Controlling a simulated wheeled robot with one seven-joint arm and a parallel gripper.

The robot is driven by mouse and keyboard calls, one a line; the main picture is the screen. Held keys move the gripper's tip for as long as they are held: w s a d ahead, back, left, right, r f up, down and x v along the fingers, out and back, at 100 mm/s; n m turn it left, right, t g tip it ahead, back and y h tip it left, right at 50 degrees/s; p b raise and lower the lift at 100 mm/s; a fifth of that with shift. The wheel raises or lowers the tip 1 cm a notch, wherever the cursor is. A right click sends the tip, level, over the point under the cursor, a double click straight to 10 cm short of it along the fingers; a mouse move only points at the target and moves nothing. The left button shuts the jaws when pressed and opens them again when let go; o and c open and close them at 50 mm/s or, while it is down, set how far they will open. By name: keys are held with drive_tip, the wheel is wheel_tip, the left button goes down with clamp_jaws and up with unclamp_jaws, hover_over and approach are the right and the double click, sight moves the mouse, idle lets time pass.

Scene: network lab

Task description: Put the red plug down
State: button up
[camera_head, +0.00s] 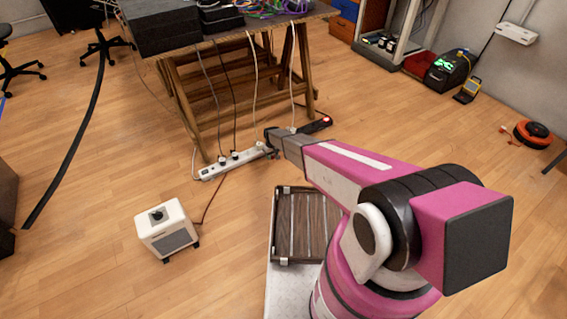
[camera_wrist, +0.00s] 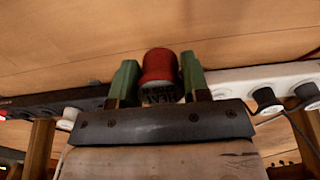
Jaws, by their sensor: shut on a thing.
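The red plug (camera_wrist: 158,66) sits between the green fingers of my gripper (camera_wrist: 158,80) in the wrist view, with dark marking on its lower part. The gripper is shut on it. In the head view my gripper (camera_head: 270,142) is at the far end of the pink arm, just above the junction of the white power strip (camera_head: 212,172) and the black power strip (camera_head: 318,126). The plug cannot be made out there. In the wrist view the white strip (camera_wrist: 232,80) lies to the right and the black strip (camera_wrist: 60,99) to the left, behind the fingers. I cannot tell whether the plug touches either strip.
A wooden trestle table (camera_head: 190,62) with hanging cables stands behind the strips. A white box (camera_head: 167,230) with a dark cord is at the lower left. A slatted tray (camera_head: 276,230) lies below my arm. The floor on the right is mostly clear.

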hover_over(283, 164)
wheel_tip(283, 164, down, 4)
drive_tip(key=shift+w+d+f, duration=0.1)
drive_tip(key=shift+f, duration=2.05)
drive_tip(key=shift+f, duration=0.15)
drive_tip(key=o, duration=1.2)
